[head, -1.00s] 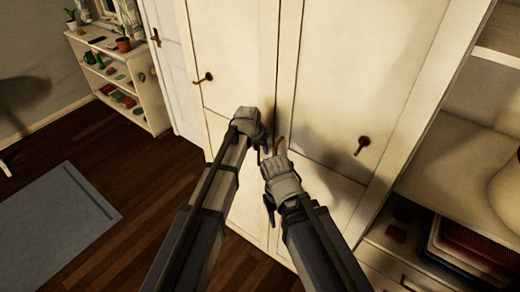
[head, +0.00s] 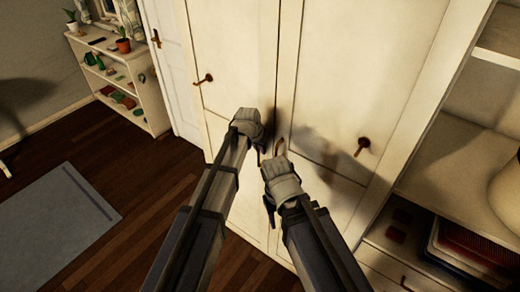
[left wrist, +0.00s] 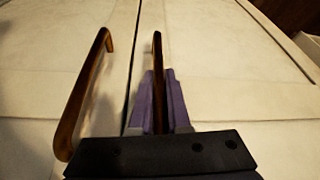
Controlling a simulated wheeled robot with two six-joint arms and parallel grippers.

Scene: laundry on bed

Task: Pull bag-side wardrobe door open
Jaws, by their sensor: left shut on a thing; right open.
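The cream wardrobe has a left door (head: 235,55) and a right door (head: 350,75), with a dark seam between them. My left gripper (head: 260,153) is at the left door beside the seam. In the left wrist view its purple fingers (left wrist: 159,100) are shut on one upright brown handle (left wrist: 157,60). The other brown handle (left wrist: 82,95) stands free across the seam. My right gripper (head: 276,153) is open, close beside the left one, near the right door's handle (head: 281,147). No bag is recognisable, so I cannot tell which door is bag-side. Both doors look closed.
An open shelf (head: 460,170) stands right of the wardrobe, with a red item (head: 470,245) low down. A white door (head: 168,70) and a plant shelf (head: 150,110) are at the left. The dark wooden floor (head: 110,180) is clear around the grey rug (head: 60,215).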

